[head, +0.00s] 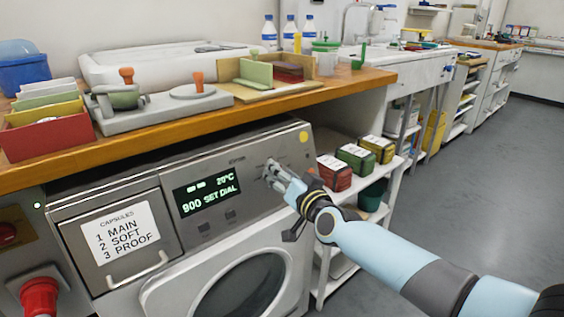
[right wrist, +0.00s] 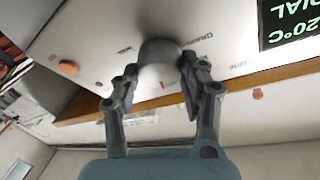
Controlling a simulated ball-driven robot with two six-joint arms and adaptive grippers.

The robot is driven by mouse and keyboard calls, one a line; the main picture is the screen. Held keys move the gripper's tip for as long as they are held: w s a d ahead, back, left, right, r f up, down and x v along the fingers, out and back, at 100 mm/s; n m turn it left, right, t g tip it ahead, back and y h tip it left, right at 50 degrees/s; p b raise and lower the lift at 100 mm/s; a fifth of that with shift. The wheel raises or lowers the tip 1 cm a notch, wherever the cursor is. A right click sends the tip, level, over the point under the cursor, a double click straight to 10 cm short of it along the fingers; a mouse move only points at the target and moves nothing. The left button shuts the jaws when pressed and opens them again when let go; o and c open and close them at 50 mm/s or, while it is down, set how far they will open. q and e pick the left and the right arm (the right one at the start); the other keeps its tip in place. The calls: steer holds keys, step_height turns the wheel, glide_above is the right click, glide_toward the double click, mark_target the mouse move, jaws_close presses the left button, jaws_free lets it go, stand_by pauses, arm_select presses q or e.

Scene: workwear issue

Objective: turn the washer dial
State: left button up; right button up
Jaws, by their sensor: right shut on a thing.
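The washer (head: 225,225) stands under the wooden counter, with a grey front and a round door below. My right gripper (head: 270,168) is at the right part of the control panel and covers the dial in the head view. In the right wrist view the round grey dial (right wrist: 159,54) sits between the two fingers of the right gripper (right wrist: 160,78), which is shut on it. The dial's pointer setting cannot be read. My left gripper is not in view.
A drawer with a capsule label (head: 125,233) is left of the display. Red, green and yellow boxes (head: 356,158) stand on a shelf right of the washer. The wooden counter (head: 150,128) overhangs the panel. Grey floor (head: 460,180) is clear at right.

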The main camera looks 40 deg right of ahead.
arm_select(q)
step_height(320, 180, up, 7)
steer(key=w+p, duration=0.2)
steer(key=p, duration=0.3)
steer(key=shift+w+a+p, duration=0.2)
steer(key=shift+p, duration=0.2)
arm_select(e)
steer(key=shift+m+g+h, duration=0.35)
steer(key=shift+m, duration=1.1)
steer(key=shift+m+g+h, duration=0.35)
steer(key=shift+m, duration=1.1)
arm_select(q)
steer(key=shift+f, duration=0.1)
arm_select(e)
steer(key=shift+f, duration=0.1)
steer(key=o, duration=1.2)
steer(key=shift+d, duration=0.1)
steer(key=shift+c, duration=0.2)
